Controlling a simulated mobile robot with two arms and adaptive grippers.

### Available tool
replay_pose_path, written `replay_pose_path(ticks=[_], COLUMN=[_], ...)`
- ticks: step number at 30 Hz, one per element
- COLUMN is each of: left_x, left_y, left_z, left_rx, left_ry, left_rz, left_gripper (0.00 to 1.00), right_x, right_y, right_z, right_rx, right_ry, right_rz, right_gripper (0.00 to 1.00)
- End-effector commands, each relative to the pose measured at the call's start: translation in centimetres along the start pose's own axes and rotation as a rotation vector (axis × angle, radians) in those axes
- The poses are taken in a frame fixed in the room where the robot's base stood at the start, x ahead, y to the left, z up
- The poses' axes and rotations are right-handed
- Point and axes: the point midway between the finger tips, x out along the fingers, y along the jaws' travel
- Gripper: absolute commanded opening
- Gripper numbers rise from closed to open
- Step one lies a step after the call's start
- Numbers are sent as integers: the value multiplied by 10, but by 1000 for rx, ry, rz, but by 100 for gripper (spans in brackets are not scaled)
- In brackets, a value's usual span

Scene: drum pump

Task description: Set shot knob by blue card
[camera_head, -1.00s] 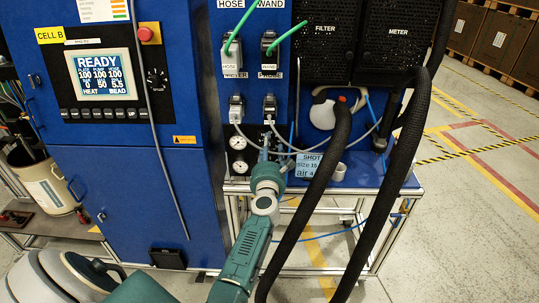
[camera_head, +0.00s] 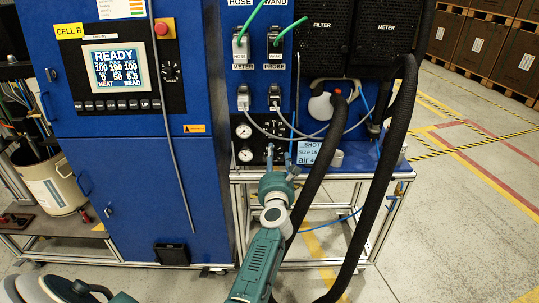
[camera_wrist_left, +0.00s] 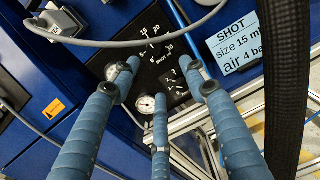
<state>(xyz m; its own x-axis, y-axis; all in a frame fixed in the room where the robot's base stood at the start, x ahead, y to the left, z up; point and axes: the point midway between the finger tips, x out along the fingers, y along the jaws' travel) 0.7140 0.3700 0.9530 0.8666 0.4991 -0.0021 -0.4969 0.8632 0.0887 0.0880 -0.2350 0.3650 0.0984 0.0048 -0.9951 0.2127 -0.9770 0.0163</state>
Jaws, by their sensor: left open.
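The blue card (camera_head: 310,153) stands at the right of the black panel (camera_head: 266,128). In the left wrist view the card (camera_wrist_left: 234,44) reads SHOT, size 15 ml and air 4 bar. That view shows the panel's SHOT scale (camera_wrist_left: 158,42), numbered up to 30, and a second scale lower right; I cannot make out the knob clearly against the black. My left gripper (camera_head: 272,160) is in front of the panel's lower part, left of the card. In the wrist view its blue fingers (camera_wrist_left: 160,80) are spread, with nothing seen between them. My right gripper is not in view.
Two round gauges (camera_head: 244,143) sit on the panel's left side. Grey cables (camera_wrist_left: 120,42) cross above the scale. A thick black hose (camera_head: 392,150) hangs in loops at the right. The blue cabinet (camera_head: 150,190) stands left; a metal-frame table (camera_head: 350,173) is below the card.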

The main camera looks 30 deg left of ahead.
Motion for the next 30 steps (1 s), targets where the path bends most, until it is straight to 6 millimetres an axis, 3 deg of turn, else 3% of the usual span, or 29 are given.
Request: replay_pose_path(ticks=[14, 30], left_x=[-25, -68], left_y=[-34, -67], left_z=[-75, -168], left_rx=[423, 876], left_ry=[26, 32], left_rz=[-128, -311], left_gripper=[45, 45], right_x=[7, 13], right_y=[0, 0], right_z=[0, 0], right_rx=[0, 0], right_ry=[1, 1], right_rz=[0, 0], right_gripper=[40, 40])
